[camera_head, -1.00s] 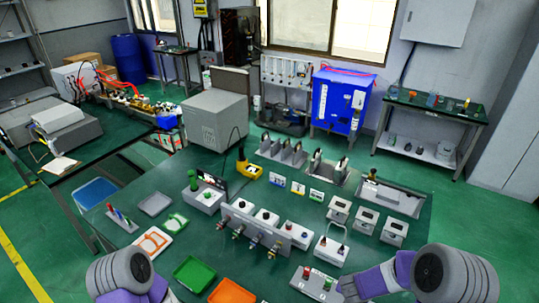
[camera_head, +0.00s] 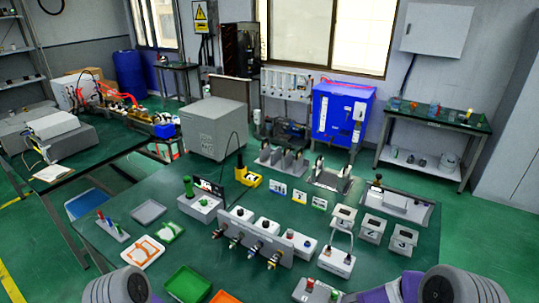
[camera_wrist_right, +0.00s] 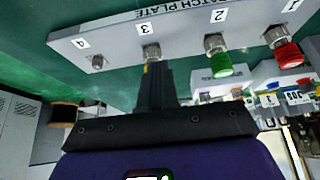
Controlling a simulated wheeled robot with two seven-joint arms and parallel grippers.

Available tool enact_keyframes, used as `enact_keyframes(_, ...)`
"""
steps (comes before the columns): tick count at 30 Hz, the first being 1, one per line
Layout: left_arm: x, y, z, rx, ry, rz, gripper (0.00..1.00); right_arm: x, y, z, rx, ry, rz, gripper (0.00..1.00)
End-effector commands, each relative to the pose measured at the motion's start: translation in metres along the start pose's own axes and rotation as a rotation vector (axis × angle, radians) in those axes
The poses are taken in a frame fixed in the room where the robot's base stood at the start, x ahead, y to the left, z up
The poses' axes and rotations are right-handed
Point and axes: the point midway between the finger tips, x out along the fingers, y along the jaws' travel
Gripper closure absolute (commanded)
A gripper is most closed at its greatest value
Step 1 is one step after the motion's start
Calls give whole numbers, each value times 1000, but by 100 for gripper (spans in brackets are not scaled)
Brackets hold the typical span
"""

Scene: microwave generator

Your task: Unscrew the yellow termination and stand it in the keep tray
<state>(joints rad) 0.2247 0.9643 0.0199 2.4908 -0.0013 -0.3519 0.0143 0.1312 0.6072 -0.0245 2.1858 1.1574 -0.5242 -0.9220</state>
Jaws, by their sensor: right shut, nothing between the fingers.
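The patch plate (camera_wrist_right: 180,32) fills the top of the right wrist view, with ports numbered 1 to 4. A red termination (camera_wrist_right: 287,54) is at port 1 and a green one (camera_wrist_right: 220,65) at port 2. Port 3 has a silver connector (camera_wrist_right: 151,52) with a sliver of yellow below it, mostly hidden by my fingers. Port 4 (camera_wrist_right: 97,62) is bare. My right gripper (camera_wrist_right: 153,72) is shut and empty, its tips just in front of the port 3 connector; contact is unclear. The plate also shows in the head view (camera_head: 302,295). My left gripper's fingers are out of frame.
A green tray (camera_head: 188,284), an orange tray (camera_head: 225,297) and a grey tray (camera_head: 149,212) lie on the bench; I cannot tell which is the keep tray. A connector panel (camera_head: 255,243) stands mid-bench. Small boxes (camera_head: 372,229) are to the right.

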Motion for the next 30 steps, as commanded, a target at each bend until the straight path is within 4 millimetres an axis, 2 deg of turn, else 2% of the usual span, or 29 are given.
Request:
enact_keyframes(1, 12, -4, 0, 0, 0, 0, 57, 10, 0, 6, 1, 0, 0, 100)
enact_keyframes(9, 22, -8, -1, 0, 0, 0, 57, 30, 0, 17, -1, 0, 0, 100)
enact_keyframes(30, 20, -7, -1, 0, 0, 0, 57, 32, 1, 14, 1, 1, 1, 100)
